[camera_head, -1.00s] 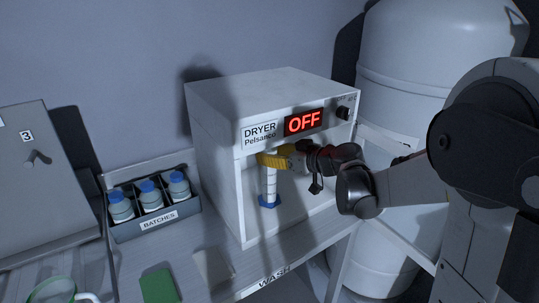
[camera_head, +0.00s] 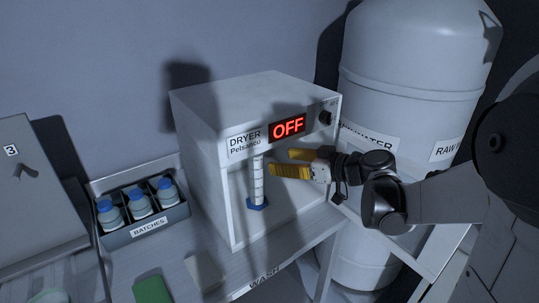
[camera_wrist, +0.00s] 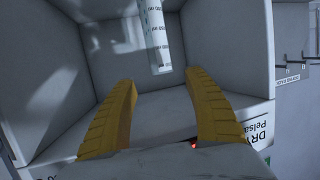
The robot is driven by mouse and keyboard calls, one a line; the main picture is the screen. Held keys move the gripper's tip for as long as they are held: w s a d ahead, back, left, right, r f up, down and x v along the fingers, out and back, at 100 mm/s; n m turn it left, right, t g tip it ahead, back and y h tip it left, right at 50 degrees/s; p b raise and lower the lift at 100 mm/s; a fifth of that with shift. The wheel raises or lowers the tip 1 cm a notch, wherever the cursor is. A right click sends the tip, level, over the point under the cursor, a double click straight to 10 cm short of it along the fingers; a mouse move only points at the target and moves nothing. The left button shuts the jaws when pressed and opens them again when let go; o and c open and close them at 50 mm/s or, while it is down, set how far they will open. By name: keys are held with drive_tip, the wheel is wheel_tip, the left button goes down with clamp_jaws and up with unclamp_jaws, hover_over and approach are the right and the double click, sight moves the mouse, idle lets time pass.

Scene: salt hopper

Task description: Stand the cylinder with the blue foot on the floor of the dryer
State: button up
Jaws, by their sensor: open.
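The cylinder (camera_head: 257,182), white and graduated with a blue foot (camera_head: 257,204), stands upright inside the open-fronted dryer (camera_head: 205,165), its foot on the dryer floor. In the wrist view the cylinder (camera_wrist: 154,30) shows at the top, ahead of the fingers; its foot is out of that frame. My gripper (camera_head: 280,162) has yellow fingers and is open and empty, just right of the cylinder at upper height and apart from it. In the wrist view my gripper (camera_wrist: 162,95) has its two fingers spread wide with nothing between them.
A batches rack (camera_head: 150,232) with blue-capped bottles stands left of the dryer. A green block (camera_head: 152,290) and a pale slab (camera_head: 205,270) lie on the counter in front. A large white tank (camera_head: 400,75) stands at the right. The dryer's display reads OFF.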

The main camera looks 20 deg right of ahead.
drive_tip(key=s+a+f+m+g+h, duration=0.2)
drive_tip(key=s+a, duration=0.2)
drive_tip(key=s, duration=0.3)
drive_tip(key=s+a+f+m+g+h, duration=0.1)
drive_tip(key=s+a+g+h, duration=0.1)
drive_tip(key=s+a, duration=0.3)
drive_tip(key=s+d+f+m+g+h, duration=0.1)
drive_tip(key=s+d+f+m+h, duration=0.1)
drive_tip(key=s, duration=0.9)
drive_tip(key=shift+d+m+h, duration=0.8)
drive_tip(key=shift+d+h, duration=0.2)
drive_tip(key=shift+f, duration=0.15)
